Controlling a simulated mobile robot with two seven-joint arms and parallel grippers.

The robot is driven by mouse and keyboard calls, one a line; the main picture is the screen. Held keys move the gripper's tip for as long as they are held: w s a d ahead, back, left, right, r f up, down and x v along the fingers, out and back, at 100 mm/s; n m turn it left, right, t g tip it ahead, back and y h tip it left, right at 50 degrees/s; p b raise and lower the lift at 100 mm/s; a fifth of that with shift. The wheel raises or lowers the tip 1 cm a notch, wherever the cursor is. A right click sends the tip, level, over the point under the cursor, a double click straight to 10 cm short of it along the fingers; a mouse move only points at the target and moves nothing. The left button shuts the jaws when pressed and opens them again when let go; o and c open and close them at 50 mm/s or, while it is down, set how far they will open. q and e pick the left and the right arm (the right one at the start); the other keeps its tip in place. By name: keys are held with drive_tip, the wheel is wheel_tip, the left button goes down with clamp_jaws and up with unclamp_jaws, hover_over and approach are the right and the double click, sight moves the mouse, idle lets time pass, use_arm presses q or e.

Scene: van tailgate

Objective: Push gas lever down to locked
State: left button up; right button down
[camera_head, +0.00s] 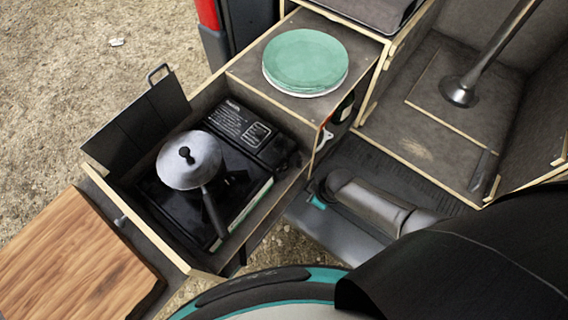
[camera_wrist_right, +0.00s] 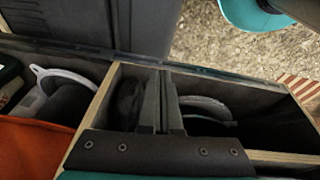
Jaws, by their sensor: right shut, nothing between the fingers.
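A black gas stove (camera_head: 205,205) sits in the pulled-out wooden drawer (camera_head: 150,238) in the head view. A grey lidded pot (camera_head: 190,160) with a dark handle stands on it. The stove's black cover with white printing (camera_head: 250,135) is on its upper right side. I cannot make out the gas lever. My right arm (camera_head: 370,205) reaches in from the right and ends beside the drawer's right side; its fingertips are not clear there. In the right wrist view my right gripper (camera_wrist_right: 161,105) is shut and empty, over dark compartments. My left gripper is not in view.
Green plates (camera_head: 305,62) lie on the wooden box top behind the stove. A wooden board (camera_head: 75,260) is at the lower left. A metal table leg (camera_head: 485,60) stands at the upper right. An orange object (camera_wrist_right: 35,145) is at the left in the wrist view.

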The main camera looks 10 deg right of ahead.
drive_tip(key=w+a+r+n+p, duration=0.1)
drive_tip(key=w+r+n+p, duration=0.1)
drive_tip(key=r, duration=0.4)
drive_tip(key=w+a+r+n+p, duration=0.1)
drive_tip(key=w+a+r+p, duration=0.15)
drive_tip(key=r, duration=0.35)
use_arm(q)
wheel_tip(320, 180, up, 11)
drive_tip(key=p, duration=0.5)
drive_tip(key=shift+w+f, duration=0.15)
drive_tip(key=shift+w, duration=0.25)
use_arm(e)
drive_tip(key=n+g+y, duration=0.1)
drive_tip(key=n+g, duration=0.1)
drive_tip(key=n, duration=0.2)
approach(285, 175)
drive_tip(key=shift+w+d, duration=0.1)
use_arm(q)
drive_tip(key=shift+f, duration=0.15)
use_arm(e)
drive_tip(key=shift+f, duration=0.2)
use_arm(q)
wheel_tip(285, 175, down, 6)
drive_tip(key=b, duration=0.6)
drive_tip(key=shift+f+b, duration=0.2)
drive_tip(key=shift+b, duration=0.1)
use_arm(e)
drive_tip(key=x, duration=0.7)
drive_tip(key=shift+r, duration=0.1)
